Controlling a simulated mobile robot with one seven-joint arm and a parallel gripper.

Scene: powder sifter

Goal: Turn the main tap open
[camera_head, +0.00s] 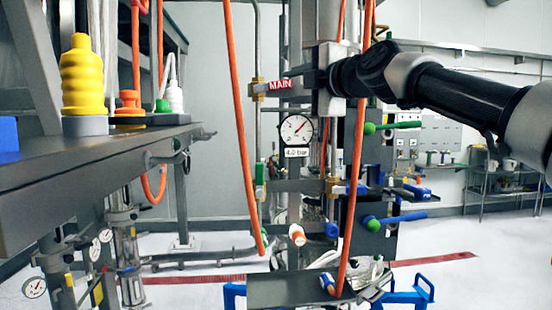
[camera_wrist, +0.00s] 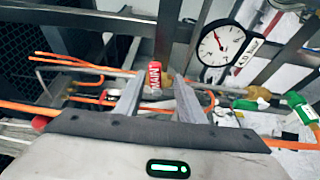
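The main tap has a red handle marked MAIN (camera_head: 281,85) and a brass body (camera_head: 258,88) on a thin upright pipe. The handle points sideways, to the right of the pipe, in the head view. My gripper (camera_head: 300,78) comes in from the right and its fingers are at the handle. In the wrist view the red handle (camera_wrist: 154,77) shows between the two fingertips of my gripper (camera_wrist: 158,84), with visible gaps beside it. The fingers are apart and look open. I cannot tell how deep the handle sits between them.
A pressure gauge (camera_head: 296,130) labelled 4.0 bar hangs just below my gripper. An orange hose (camera_head: 240,110) runs down left of the tap. A grey bench (camera_head: 90,165) with a yellow bellows piece (camera_head: 82,75) stands at the left. Green-handled (camera_head: 400,125) and blue-handled (camera_head: 400,217) valves are lower right.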

